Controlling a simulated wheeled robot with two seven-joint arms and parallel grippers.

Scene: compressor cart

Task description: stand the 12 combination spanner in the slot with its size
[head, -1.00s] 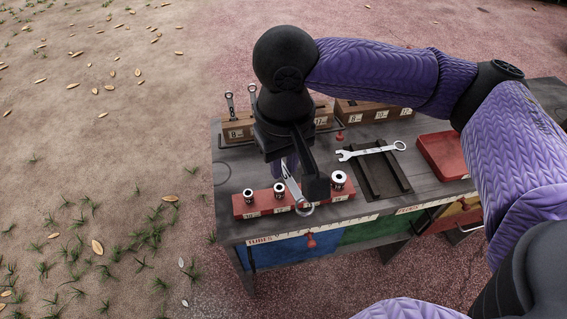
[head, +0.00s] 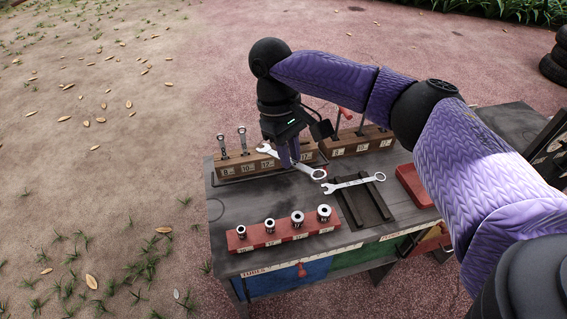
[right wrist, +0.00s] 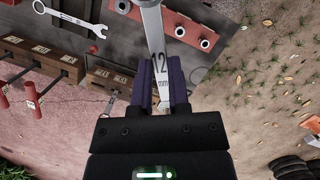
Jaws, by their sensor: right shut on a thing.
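My right gripper (head: 290,161) is shut on a combination spanner (head: 308,170), held tilted above the cart top just in front of the left wooden block. Its open jaw is at the left and its ring at the right. The right wrist view shows the spanner (right wrist: 156,32) between the fingers (right wrist: 163,75), marked 12 mm. The left wooden block (head: 238,166) has size labels along its front, with 8 and 10 at its left end. Two spanners (head: 242,138) stand upright in those left slots. My gripper partly hides the slots farther right. My left gripper is out of view.
Another spanner (head: 350,184) lies across a dark tray (head: 366,208). A red rail (head: 284,233) with several sockets runs along the front edge. A second wooden block (head: 358,143) with red-handled tools stands right of the first. A red box (head: 413,186) lies at right.

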